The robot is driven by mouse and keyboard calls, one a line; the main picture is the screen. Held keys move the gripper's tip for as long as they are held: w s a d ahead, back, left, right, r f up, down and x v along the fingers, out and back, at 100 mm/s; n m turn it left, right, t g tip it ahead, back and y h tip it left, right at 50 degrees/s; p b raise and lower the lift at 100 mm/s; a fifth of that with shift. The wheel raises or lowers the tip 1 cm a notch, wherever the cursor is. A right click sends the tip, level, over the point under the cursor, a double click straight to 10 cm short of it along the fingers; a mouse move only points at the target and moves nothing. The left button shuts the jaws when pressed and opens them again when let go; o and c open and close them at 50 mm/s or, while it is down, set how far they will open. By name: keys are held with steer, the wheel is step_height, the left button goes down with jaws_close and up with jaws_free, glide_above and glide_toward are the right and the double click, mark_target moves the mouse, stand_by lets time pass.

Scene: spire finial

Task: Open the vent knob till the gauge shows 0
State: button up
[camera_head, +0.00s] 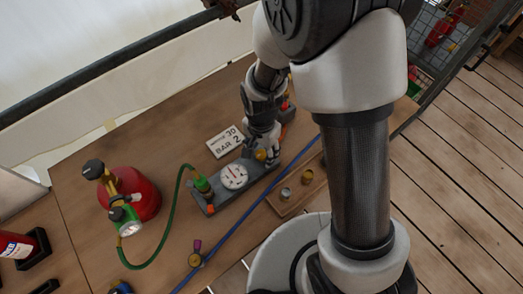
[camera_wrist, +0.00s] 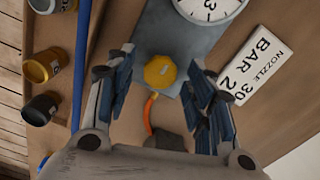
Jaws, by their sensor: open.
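The yellow vent knob (camera_wrist: 160,71) sits on a grey panel (camera_wrist: 180,35) and lies between my open fingers in the wrist view. My gripper (camera_wrist: 163,92) is open around the knob, with a finger on each side; contact cannot be told. In the head view my gripper (camera_head: 264,146) is over the right part of the panel, and the knob (camera_head: 260,155) is partly covered. The round white gauge (camera_head: 233,176) is on the panel left of the knob. It is cut off at the top of the wrist view (camera_wrist: 208,8). Its needle reading is too small to tell.
A sign (camera_head: 225,142) reading "30 BAR 2" lies behind the panel. A red cylinder (camera_head: 140,195) with a green hose (camera_head: 170,220) stands left. A blue hose (camera_head: 237,228) runs in front. A wooden tray (camera_head: 296,193) holds small metal cups (camera_head: 285,194).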

steer(key=shift+c, duration=0.4)
steer(key=c, duration=1)
steer(key=n, duration=0.6)
steer(key=shift+p, duration=0.4)
steer(key=n, duration=0.6)
steer(key=o, duration=1.1)
